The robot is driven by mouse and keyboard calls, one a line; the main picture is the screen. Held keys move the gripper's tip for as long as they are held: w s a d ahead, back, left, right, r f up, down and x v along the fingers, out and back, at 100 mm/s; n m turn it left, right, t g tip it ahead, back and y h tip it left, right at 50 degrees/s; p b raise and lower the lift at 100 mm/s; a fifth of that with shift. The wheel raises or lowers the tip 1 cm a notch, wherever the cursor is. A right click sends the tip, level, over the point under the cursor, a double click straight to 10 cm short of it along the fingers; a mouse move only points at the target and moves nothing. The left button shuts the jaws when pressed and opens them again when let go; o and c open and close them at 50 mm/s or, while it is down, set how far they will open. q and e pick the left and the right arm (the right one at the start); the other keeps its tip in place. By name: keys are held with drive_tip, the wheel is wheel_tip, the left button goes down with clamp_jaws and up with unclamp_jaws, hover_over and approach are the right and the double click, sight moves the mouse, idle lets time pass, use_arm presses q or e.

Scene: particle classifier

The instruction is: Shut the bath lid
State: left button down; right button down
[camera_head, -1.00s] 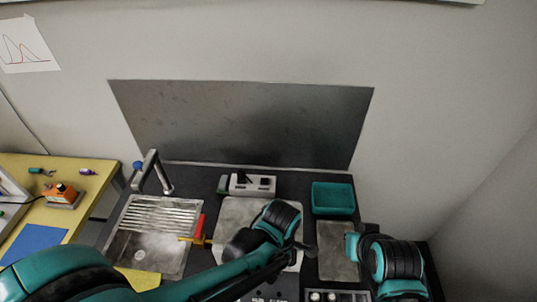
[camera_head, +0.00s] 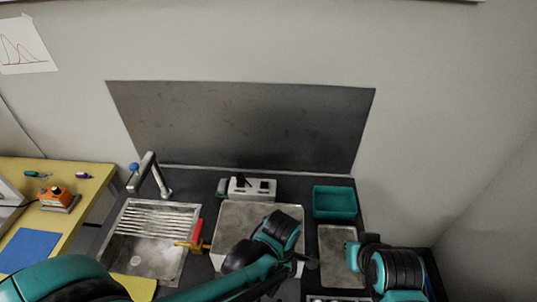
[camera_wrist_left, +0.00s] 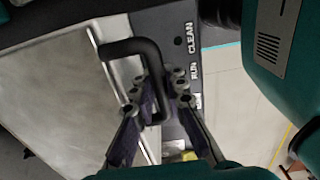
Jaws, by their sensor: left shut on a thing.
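The bath lid is the square metal plate (camera_head: 235,222) in the middle of the counter, lying flat or nearly flat; I cannot tell whether its front edge rests on the bath. My left gripper (camera_wrist_left: 158,90) is shut on that handle. The left fingertips are hidden in the head view. My right arm (camera_head: 392,270) hangs at the right over a metal plate; its fingers are not clear.
A dark panel labelled CLEAN and RUN (camera_wrist_left: 190,60) borders the lid's edge. A sink (camera_head: 140,255) with a tap lies left, with a red and yellow item (camera_head: 196,235) between. A white and black device (camera_head: 250,188) stands behind the lid, and a teal bin (camera_head: 334,203) at back right.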

use_arm(q)
drive_tip(key=shift+s+f+b, duration=0.1)
drive_tip(key=shift+f+b, duration=0.3)
drive_tip(key=shift+f, duration=0.05)
idle(0.4)
drive_tip(key=c, duration=1.5)
unclamp_jaws()
drive_tip(key=shift+c, duration=0.2)
drive_tip(key=shift+r, duration=0.1)
wheel_tip(320, 180, up, 7)
drive_tip(key=p, duration=0.6)
